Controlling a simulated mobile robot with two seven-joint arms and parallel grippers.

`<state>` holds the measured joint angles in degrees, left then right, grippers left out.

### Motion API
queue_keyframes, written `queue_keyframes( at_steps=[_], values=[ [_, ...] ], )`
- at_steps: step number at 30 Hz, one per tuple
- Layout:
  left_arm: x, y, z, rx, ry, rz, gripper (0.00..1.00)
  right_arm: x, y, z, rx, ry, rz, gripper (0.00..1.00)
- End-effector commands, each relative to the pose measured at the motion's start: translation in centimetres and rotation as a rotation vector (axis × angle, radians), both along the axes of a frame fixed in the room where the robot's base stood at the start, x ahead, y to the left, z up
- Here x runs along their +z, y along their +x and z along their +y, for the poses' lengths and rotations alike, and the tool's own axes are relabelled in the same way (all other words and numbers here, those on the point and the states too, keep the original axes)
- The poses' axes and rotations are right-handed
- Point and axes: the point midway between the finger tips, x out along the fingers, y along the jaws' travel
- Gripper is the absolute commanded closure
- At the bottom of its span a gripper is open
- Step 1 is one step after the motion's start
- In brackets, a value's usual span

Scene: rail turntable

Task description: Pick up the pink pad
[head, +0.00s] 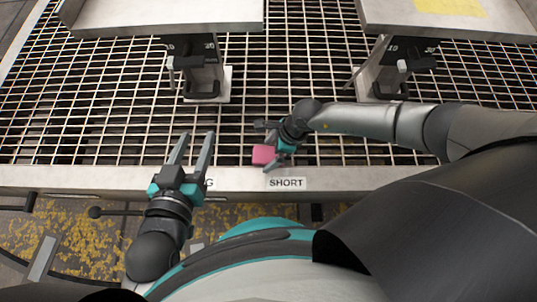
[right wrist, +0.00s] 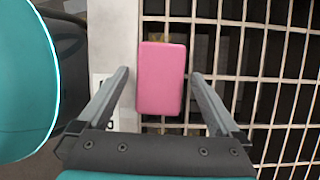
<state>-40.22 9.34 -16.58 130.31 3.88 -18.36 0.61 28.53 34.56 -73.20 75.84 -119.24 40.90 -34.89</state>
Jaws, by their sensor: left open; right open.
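The pink pad (head: 264,155) is a small block on the front part of the grating, just behind the front ledge and above the SHORT label. It also shows in the right wrist view (right wrist: 162,79), lying between the two fingers. My right gripper (head: 266,145) is open, with a finger on either side of the pad and gaps between. I cannot tell its height above the pad. My left gripper (head: 196,142) is open and empty, to the left of the pad, over the front ledge and grating.
The metal grating (head: 110,110) spreads across the back. A front ledge (head: 90,178) carries the SHORT label (head: 286,183) and another label partly hidden by my left gripper. Two raised trays (head: 170,28) on posts stand at the back left and back right.

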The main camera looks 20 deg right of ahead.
Motion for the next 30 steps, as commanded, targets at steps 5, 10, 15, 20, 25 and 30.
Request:
queue_keyframes(
  at_steps=[5, 10, 15, 20, 25, 30],
  values=[
    [0.06, -0.02, -0.09, -0.001, -0.006, -0.008, 0.5, -0.04, 0.03, 0.04, 0.0, 0.0, 0.0, 0.0],
    [0.05, -0.02, -0.08, 0.0, -0.005, -0.007, 0.5, -0.03, 0.03, 0.05, 0.0, 0.0, 0.0, 0.0],
    [-0.03, -0.03, -0.07, 0.0, -0.005, -0.006, 0.5, -0.15, 0.02, 0.05, 0.0, 0.0, 0.0, 0.0],
    [-0.19, -0.04, -0.07, -0.001, -0.003, -0.005, 0.5, -0.39, 0.0, 0.05, 0.0, 0.001, 0.0, 0.0],
    [-0.25, -0.04, -0.05, -0.001, -0.003, -0.004, 0.5, -0.5, 0.0, 0.06, 0.0, 0.001, 0.0, 0.05],
    [-0.25, -0.04, -0.05, -0.001, -0.003, -0.004, 0.5, -0.49, 0.0, 0.05, 0.0, 0.001, 0.0, 0.24]
  ],
)
